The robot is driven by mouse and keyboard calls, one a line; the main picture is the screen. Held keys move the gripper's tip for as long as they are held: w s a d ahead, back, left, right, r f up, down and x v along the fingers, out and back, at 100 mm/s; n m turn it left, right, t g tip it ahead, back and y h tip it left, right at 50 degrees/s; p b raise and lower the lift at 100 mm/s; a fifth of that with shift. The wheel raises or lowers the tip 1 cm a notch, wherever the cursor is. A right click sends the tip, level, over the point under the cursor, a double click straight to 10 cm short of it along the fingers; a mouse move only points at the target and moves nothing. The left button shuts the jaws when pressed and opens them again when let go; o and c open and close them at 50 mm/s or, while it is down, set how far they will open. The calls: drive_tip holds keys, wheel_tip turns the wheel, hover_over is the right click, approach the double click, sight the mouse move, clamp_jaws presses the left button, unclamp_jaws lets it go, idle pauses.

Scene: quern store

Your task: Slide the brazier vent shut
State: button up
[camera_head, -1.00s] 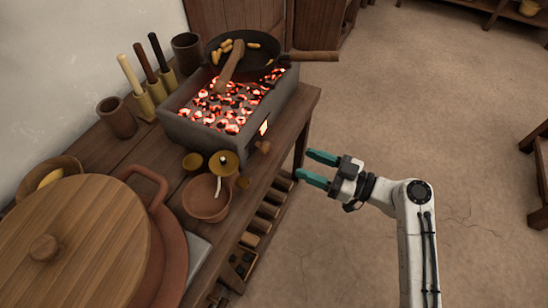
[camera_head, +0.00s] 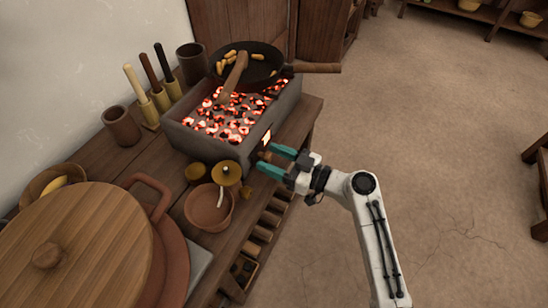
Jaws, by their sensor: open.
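The brazier (camera_head: 213,147) is a grey box of glowing coals on the wooden bench. Its vent (camera_head: 266,137) is a bright orange opening in the long side that faces my arm, so it stands at least partly open. A small brown wooden knob (camera_head: 264,155) sits just below and left of the glow. My gripper (camera_head: 270,161), with teal fingers, is open and points left at the knob. The fingertips are at or very near the knob and partly hide it. I cannot tell whether they touch it.
A black pan (camera_head: 262,72) with yellow pieces rests over the coals, its handle (camera_head: 318,68) reaching right. A terracotta bowl (camera_head: 209,207), a brass lidded piece (camera_head: 227,172) and a large wooden lid (camera_head: 75,245) crowd the bench's near part. The floor (camera_head: 440,150) at right is clear.

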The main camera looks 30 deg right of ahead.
drive_tip(key=shift+c, duration=0.5)
clamp_jaws()
